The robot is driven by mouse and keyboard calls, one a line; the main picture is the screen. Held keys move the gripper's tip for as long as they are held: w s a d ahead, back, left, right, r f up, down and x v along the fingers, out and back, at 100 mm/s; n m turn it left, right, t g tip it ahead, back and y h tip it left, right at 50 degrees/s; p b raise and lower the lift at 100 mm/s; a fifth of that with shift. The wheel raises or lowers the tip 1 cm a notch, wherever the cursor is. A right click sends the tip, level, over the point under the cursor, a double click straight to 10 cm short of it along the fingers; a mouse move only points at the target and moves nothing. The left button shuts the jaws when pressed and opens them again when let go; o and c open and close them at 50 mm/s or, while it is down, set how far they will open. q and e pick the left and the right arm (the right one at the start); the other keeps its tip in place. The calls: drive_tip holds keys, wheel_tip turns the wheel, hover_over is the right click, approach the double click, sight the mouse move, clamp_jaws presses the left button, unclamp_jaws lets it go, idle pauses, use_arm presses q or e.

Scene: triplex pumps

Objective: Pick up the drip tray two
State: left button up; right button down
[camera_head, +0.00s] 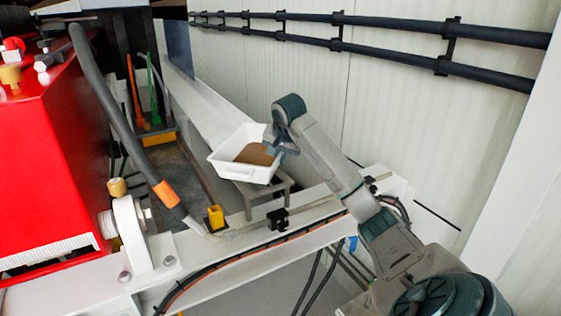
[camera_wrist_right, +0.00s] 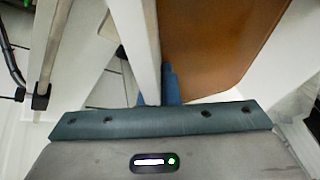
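The drip tray (camera_head: 236,171) is a white, open tray with brown contents (camera_head: 255,154), in the middle of the head view. It is over a small grey stand (camera_head: 268,190); I cannot tell whether it touches it. My right gripper (camera_head: 283,146) is at the tray's right wall. In the right wrist view, the blue fingers (camera_wrist_right: 160,90) are close on both sides of the white wall (camera_wrist_right: 137,40) and appear shut on it. The brown contents (camera_wrist_right: 215,50) fill the upper right there. My left gripper is not in view.
A red machine (camera_head: 40,160) with a dark hose (camera_head: 110,115) stands at the left. A white beam with cables (camera_head: 260,255) crosses the front. Dark rails (camera_head: 400,25) run along the pale wall (camera_head: 400,110) behind. A yellow block (camera_head: 215,217) is left of the stand.

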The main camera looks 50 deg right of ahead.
drive_tip(key=shift+s+a+b, duration=0.35)
drive_tip(key=shift+s+a, duration=0.15)
drive_tip(key=shift+s, duration=0.1)
drive_tip(key=s+a+r, duration=0.1)
drive_tip(key=s+a, duration=0.8)
drive_tip(key=shift+s+a+r+b, duration=0.25)
drive_tip(key=shift+s+b, duration=0.05)
